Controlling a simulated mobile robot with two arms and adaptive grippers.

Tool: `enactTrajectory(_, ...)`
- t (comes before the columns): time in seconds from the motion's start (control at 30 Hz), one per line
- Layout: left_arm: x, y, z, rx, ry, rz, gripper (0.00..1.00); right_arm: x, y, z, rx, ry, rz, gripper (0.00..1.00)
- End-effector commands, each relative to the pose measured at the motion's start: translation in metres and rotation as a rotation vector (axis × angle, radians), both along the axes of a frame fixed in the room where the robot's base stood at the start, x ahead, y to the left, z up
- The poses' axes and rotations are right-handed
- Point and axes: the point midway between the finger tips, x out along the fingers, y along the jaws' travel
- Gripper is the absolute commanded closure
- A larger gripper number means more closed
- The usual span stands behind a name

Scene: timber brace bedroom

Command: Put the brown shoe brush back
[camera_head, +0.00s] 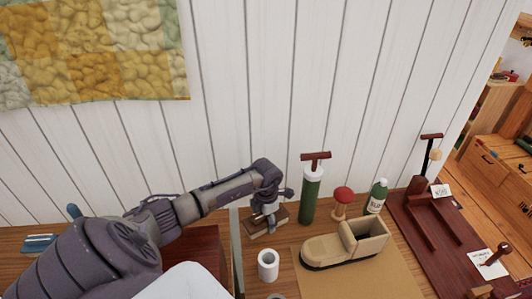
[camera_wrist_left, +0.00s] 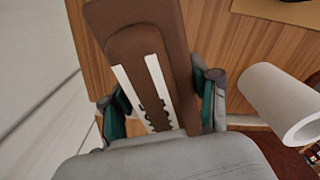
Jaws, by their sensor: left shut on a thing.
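The brown shoe brush (camera_wrist_left: 140,45) lies between the green-padded fingers of my left gripper (camera_wrist_left: 163,108) in the left wrist view. It is a long brown block with two pale strips along its top. In the head view my left gripper (camera_head: 268,219) points down, shut on the brush (camera_head: 254,226) at or just above the wooden table; I cannot tell whether it touches. The gripper hides part of the brush. My right gripper is not in view.
A white cup (camera_head: 268,265) stands close in front. To the right are a green pump (camera_head: 311,195), a red mushroom-shaped thing (camera_head: 343,196), a green bottle (camera_head: 376,197) and a wooden shoe-shaped box (camera_head: 335,248). A dark red board (camera_head: 424,240) with uprights and cards lies far right.

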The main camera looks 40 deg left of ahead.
Motion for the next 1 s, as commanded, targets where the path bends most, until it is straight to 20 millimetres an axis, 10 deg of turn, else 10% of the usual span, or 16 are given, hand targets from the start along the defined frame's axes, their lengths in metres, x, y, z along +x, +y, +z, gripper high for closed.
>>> enactTrajectory(0.57,0.0,-0.001,-0.032,0.0,0.0,-0.002,0.72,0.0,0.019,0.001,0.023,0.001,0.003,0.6)
enactTrajectory(0.6,0.0,-0.001,-0.033,-0.001,0.0,-0.002,0.38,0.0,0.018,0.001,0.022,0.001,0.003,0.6)
enactTrajectory(0.73,0.0,-0.001,-0.031,-0.001,0.0,-0.002,0.16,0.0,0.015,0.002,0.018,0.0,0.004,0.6)
enactTrajectory(1.0,0.0,-0.001,-0.031,-0.001,0.0,-0.002,0.14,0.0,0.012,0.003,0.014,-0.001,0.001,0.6)
